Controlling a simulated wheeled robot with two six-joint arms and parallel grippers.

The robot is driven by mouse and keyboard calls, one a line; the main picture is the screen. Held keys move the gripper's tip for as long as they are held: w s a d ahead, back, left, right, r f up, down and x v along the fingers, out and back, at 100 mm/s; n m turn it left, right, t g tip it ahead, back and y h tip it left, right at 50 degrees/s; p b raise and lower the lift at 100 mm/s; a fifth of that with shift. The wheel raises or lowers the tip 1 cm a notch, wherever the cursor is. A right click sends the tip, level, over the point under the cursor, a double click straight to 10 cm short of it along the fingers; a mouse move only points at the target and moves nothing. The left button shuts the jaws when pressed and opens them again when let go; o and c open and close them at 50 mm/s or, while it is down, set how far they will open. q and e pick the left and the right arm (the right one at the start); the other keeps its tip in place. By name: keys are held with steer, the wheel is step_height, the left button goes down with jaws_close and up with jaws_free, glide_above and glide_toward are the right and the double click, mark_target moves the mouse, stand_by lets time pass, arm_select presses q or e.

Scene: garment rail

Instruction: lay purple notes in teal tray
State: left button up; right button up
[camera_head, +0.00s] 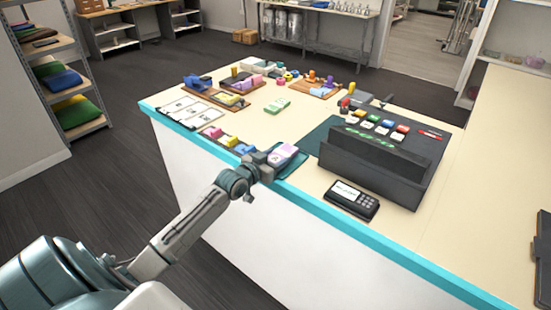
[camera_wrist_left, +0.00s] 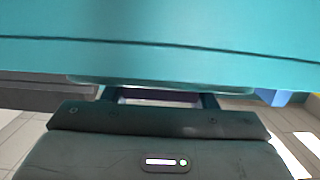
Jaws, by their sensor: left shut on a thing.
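My left gripper (camera_head: 272,163) reaches over the front edge of the counter and is shut on the purple notes (camera_head: 284,152). The notes are a pale purple pad at the gripper's tip. They lie over or in the teal tray (camera_head: 298,168); I cannot tell whether they touch its floor. The gripper and notes hide much of the tray. In the left wrist view a thin purple strip of the notes (camera_wrist_left: 160,98) shows between the fingers, below a wide teal surface. My right gripper is not clearly in view.
A black till (camera_head: 375,160) stands right of the tray, with a card reader (camera_head: 352,198) before it. Pink, yellow and blue blocks (camera_head: 228,140) lie just left of the gripper. Several small items fill the counter's back. A dark thing (camera_head: 541,262) at the right edge is unclear.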

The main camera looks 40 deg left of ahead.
stand_by(0.3)
arm_select(q)
steer(key=o, duration=1.5)
steer(key=shift+o, duration=0.2)
steer(key=shift+r+p, duration=2.2)
steer(key=shift+r, duration=0.3)
steer(key=shift+r+p, duration=2.15)
steer(key=shift+r, duration=0.3)
